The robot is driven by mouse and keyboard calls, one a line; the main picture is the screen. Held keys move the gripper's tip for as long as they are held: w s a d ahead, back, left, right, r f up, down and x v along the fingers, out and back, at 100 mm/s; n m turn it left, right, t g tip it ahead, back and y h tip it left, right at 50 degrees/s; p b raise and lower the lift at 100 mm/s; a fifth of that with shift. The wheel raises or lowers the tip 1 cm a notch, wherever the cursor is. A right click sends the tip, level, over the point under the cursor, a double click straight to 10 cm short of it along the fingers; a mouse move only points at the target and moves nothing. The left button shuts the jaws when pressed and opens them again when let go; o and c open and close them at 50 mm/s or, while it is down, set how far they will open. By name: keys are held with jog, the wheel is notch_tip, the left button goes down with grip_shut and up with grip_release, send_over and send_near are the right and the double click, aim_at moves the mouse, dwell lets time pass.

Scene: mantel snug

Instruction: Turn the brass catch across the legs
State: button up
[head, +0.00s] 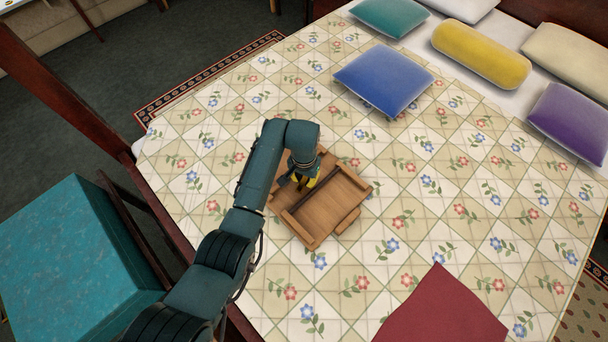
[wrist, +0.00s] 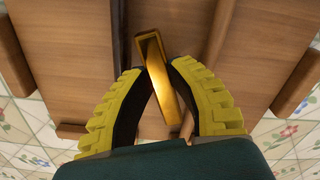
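A wooden tray (head: 318,230) lies on the patterned bedspread, with its battens and leg bars facing up. The brass catch (wrist: 157,75) shows in the wrist view as a narrow golden bar between two wooden bars, its length running roughly along them with a slight tilt. My gripper (head: 308,182) reaches down over the tray's upper left part. In the wrist view its yellow fingers (wrist: 158,68) are drawn in, one on each side of the catch, and their tips appear to touch it. The catch is too small and covered to make out in the head view.
The bedspread (head: 440,215) is clear around the tray. A blue cushion (head: 384,80) and a yellow bolster (head: 481,54) lie towards the pillows. A dark red cloth (head: 440,310) lies at the lower right. A teal box (head: 75,260) stands beside the bed.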

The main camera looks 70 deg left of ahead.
grip_shut()
jog(key=shift+d+n+p, duration=0.1)
jog(key=shift+n+p, duration=0.2)
jog(key=shift+p, duration=0.05)
jog(key=shift+n+p, duration=0.8)
jog(key=shift+n, duration=0.2)
jog(key=n+p, duration=0.1)
jog(key=n, duration=0.2)
jog(key=shift+w+d+n+p, duration=0.1)
jog(key=shift+w+n+p, duration=0.1)
jog(key=shift+n+p, duration=0.15)
jog(key=n, duration=0.1)
jog(key=n+p, duration=0.1)
jog(key=n, duration=0.1)
jog(key=shift+w+f+n, duration=0.1)
jog(key=shift+w+n, duration=0.1)
jog(key=shift+n, duration=0.05)
jog(key=shift+w+n, duration=0.15)
jog(key=shift+n, duration=1.75)
